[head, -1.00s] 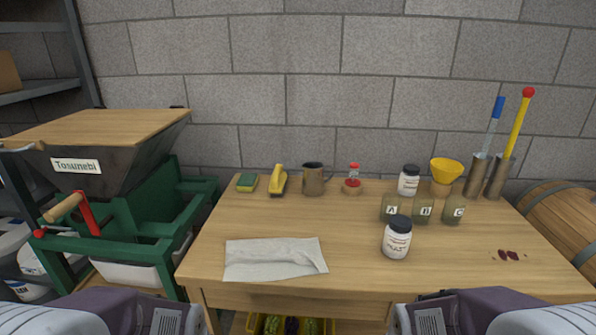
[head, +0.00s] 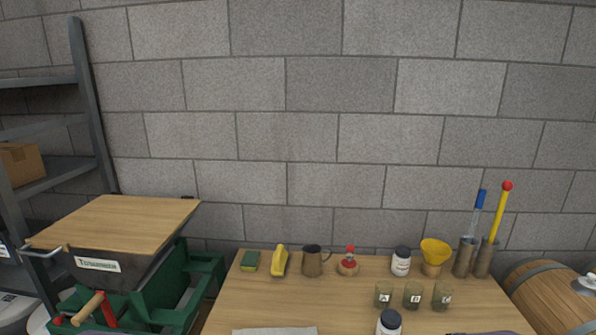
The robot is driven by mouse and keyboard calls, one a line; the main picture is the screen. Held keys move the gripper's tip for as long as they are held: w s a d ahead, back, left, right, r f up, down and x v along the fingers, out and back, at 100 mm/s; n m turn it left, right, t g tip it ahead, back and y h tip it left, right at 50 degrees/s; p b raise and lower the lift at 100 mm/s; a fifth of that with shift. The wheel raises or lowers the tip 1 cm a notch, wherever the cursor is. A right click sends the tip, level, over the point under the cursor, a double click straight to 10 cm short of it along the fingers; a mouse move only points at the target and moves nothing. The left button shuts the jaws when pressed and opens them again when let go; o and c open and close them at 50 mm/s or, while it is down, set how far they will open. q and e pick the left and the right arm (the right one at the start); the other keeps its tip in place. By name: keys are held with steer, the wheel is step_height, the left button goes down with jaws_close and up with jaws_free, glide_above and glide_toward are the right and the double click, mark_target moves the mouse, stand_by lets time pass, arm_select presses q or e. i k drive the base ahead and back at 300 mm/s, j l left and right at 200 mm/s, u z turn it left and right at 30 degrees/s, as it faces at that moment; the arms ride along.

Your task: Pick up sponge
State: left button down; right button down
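The sponge (head: 250,261), green on top with a yellow side, lies at the back left of the wooden table (head: 350,303). A yellow-handled brush (head: 280,261) stands just to its right, close beside it. Nothing covers the sponge. Neither gripper shows in the head view; only slivers of my arms may show at the bottom edge.
Right of the brush stand a metal jug (head: 313,261), a red-topped bottle (head: 348,261), a white jar (head: 401,261) and a yellow funnel (head: 435,252). Small labelled jars (head: 412,296) stand in front. The green press (head: 150,295) is left of the table. The table's middle left is clear.

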mark_target(251, 262)
steer(key=z, duration=1.1)
steer(key=u, duration=1.5)
steer(key=i+j+z, duration=0.1)
steer(key=z, duration=0.3)
steer(key=i+j+z, duration=0.2)
steer(key=z, duration=0.15)
steer(key=i+j+z, duration=0.25)
steer(key=z, duration=0.15)
steer(key=i+j+z, duration=0.15)
steer(key=z, duration=0.25)
steer(key=j, duration=0.1)
